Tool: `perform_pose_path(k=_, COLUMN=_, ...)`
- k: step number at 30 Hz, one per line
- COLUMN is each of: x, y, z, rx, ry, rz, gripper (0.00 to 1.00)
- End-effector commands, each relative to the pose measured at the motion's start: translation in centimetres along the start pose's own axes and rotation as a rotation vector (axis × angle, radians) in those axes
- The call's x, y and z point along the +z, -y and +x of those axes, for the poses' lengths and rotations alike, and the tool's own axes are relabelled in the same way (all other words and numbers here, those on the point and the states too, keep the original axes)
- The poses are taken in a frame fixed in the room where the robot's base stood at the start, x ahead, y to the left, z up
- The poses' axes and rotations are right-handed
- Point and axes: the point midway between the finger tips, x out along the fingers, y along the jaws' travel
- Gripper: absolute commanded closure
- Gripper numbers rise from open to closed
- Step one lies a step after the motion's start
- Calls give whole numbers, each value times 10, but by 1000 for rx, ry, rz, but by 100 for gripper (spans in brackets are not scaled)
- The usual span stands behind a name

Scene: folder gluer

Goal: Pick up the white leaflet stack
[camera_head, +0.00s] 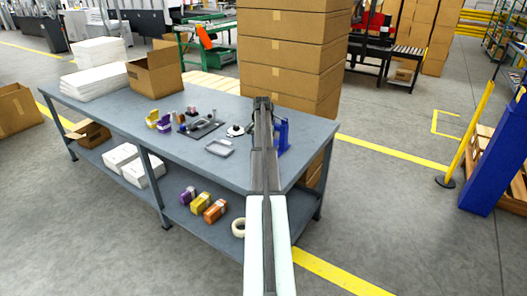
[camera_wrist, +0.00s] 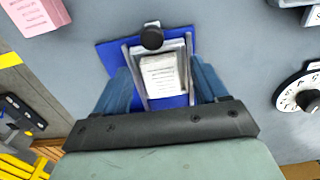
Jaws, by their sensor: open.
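The white leaflet stack (camera_wrist: 160,76), with lines of print on top, lies in a blue holder (camera_wrist: 110,54) in the wrist view. Grey metal strips run along both sides of it, and a black round knob (camera_wrist: 152,38) stands at its far end. My gripper (camera_wrist: 162,84) is open above the holder, its bluish fingers on either side of the stack. I cannot tell whether they touch anything. In the head view my arm hides the stack; part of the blue holder (camera_head: 282,134) shows to the right of my arm.
The grey table (camera_head: 195,100) also bears a white dial (camera_wrist: 302,93), a grey tray (camera_head: 220,147), small coloured boxes (camera_head: 160,119), an open carton (camera_head: 155,74) and white stacks (camera_head: 95,82). A pink stack (camera_wrist: 35,14) lies near the holder. Tall cartons (camera_head: 290,50) stand behind the table.

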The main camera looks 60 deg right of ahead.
Motion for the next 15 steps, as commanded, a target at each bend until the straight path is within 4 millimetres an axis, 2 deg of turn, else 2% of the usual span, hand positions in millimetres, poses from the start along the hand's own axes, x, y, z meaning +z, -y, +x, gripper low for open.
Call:
perform_pose_path(k=7, x=0, y=0, z=2, rx=0, ry=-1, rz=0, gripper=29)
perform_pose_path(k=15, x=0, y=0, z=2, rx=0, ry=0, rz=0, gripper=54)
